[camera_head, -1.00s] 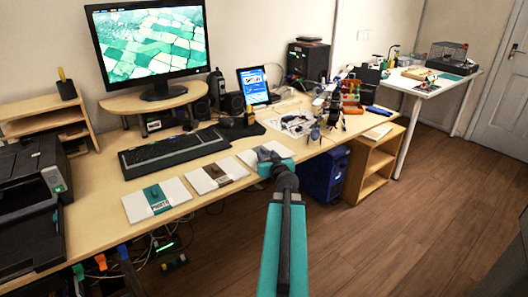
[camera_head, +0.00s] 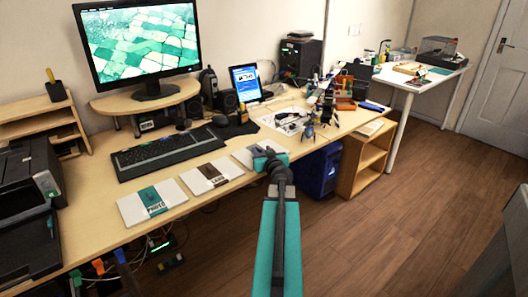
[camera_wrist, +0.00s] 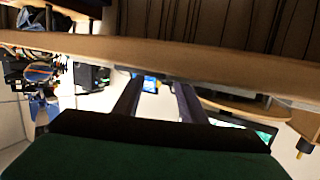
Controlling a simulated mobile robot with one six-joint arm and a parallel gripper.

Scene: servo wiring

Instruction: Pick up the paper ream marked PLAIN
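Three paper reams lie in a row along the front edge of the desk in the head view. The left ream (camera_head: 128,208) has a teal band that seems to read PHOTO. The middle ream (camera_head: 194,182) has a brown band, apparently LASER. The right ream (camera_head: 241,157) is white with a grey band; my arm partly covers it, and its label cannot be read. My gripper is hidden at the end of my arm in the head view. In the wrist view my gripper (camera_wrist: 157,84) has its two dark fingers apart, with nothing between them. No ream is clear there.
The desk (camera_head: 95,215) holds a keyboard (camera_head: 168,153), a monitor (camera_head: 140,50) and a tablet (camera_head: 245,82) behind the reams. A printer (camera_head: 30,200) stands at the left. Below are a blue computer case (camera_head: 318,172) and a wooden shelf (camera_head: 365,160).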

